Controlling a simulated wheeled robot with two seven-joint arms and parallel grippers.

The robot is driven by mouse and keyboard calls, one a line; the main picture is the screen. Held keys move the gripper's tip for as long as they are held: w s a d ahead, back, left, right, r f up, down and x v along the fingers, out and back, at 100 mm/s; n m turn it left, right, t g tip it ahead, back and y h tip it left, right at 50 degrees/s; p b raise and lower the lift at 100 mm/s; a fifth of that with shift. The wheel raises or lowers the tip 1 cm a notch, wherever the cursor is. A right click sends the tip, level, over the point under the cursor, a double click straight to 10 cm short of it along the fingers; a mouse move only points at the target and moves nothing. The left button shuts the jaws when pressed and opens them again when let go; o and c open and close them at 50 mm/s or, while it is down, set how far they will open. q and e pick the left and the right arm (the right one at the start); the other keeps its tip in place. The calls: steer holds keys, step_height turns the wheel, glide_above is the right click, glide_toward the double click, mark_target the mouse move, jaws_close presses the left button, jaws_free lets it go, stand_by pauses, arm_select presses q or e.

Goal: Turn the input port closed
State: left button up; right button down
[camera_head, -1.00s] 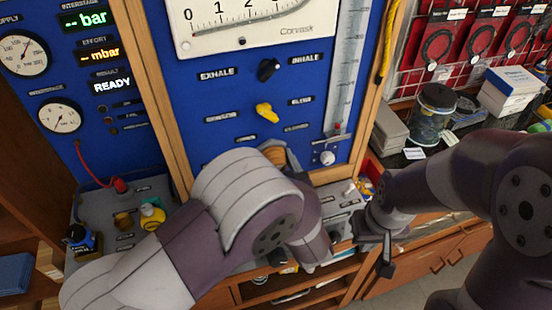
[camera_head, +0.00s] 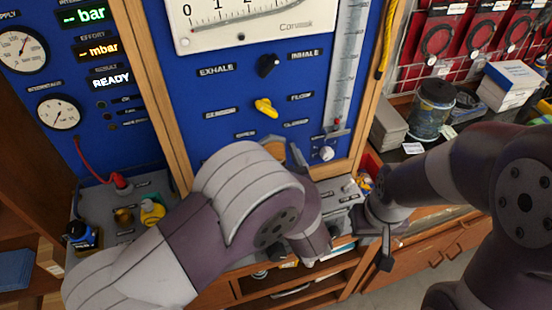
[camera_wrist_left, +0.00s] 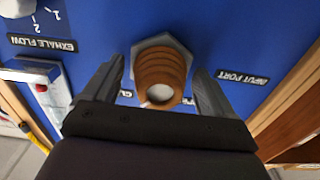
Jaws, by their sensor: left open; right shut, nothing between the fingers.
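The input port (camera_wrist_left: 160,75) is an orange-brown ribbed knob on a grey hexagonal base, set in the blue panel. In the left wrist view its label (camera_wrist_left: 243,77) reads upside down, to its right. My left gripper (camera_wrist_left: 158,88) is open, with one finger on each side of the knob; I cannot tell whether either finger touches it. In the head view only a brown bit of the port (camera_head: 276,148) shows beside a finger, behind my left arm. My right gripper (camera_head: 380,248) is shut and empty, away from the panel at the lower right.
A yellow knob (camera_head: 265,107) and a black knob (camera_head: 267,66) sit above the port. A small white knob (camera_head: 326,153) is to its right. A wooden frame post (camera_head: 150,90) borders the panel. A glass jar (camera_head: 432,108) and boxes stand on the right counter.

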arm_select(q)
steer(key=b+v, duration=0.3)
steer(key=v, duration=0.9)
steer(key=shift+s+b, duration=0.3)
steer(key=shift+b, duration=0.1)
steer(key=shift+d, duration=0.1)
